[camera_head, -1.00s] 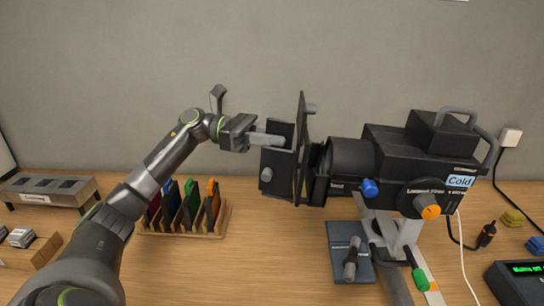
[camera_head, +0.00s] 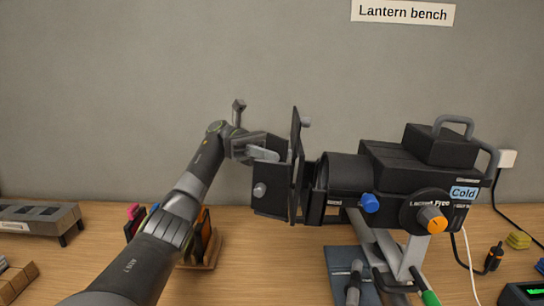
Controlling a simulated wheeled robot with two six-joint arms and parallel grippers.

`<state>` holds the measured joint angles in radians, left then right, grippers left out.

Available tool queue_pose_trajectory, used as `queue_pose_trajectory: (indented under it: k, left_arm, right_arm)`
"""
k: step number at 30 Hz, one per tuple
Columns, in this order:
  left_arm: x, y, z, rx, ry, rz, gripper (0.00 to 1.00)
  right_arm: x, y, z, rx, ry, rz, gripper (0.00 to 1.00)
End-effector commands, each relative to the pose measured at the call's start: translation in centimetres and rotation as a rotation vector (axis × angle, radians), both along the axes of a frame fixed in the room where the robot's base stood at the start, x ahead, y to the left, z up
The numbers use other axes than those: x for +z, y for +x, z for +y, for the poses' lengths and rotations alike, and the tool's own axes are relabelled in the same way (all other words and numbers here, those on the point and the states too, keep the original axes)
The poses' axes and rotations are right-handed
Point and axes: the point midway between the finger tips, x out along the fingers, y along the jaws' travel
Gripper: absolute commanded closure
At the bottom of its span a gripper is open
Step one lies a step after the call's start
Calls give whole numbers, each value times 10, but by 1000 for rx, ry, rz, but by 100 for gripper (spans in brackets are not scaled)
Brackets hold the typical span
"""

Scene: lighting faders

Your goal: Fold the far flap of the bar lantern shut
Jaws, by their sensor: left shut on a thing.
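The black bar lantern (camera_head: 415,165) stands on its mount at the right, its front facing left. At its front are dark flaps: a near plate (camera_head: 272,192) with a round grey knob, and a tall plate seen almost edge-on (camera_head: 296,150) with a grey knob near its top. Behind my fingers is a dark plate, which looks like the far flap (camera_head: 277,143). My left gripper (camera_head: 266,154) is at this plate, above the near plate, and is shut on it. Its exact hold is partly hidden. My right gripper is not in view.
A wooden rack (camera_head: 207,255) of coloured filters stands behind my left forearm. A grey slotted stand (camera_head: 38,217) is at the far left. A control box (camera_head: 522,294) is at the lower right. A black cable connector (camera_head: 494,256) lies on the bench at right.

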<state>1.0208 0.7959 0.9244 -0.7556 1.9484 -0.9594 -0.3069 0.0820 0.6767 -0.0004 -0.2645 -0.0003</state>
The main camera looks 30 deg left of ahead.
Motion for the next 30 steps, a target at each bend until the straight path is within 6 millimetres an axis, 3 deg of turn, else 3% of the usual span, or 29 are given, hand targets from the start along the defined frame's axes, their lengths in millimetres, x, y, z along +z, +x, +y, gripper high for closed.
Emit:
queue_pose_trajectory:
  k: [12, 13, 16, 25, 30]
  left_arm:
    - [2, 2, 0, 2, -5, 0, 98]
    - [2, 2, 0, 2, -5, 0, 72]
    - [2, 1, 0, 1, -4, 0, 59]
    - [2, 1, 0, -2, -2, -1, 59]
    - [20, 1, -1, -3, -2, -4, 59]
  right_arm:
    - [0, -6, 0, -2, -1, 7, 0]
    - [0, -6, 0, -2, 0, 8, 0]
    - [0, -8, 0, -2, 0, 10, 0]
    - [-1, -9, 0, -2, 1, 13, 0]
    - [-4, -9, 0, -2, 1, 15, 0]
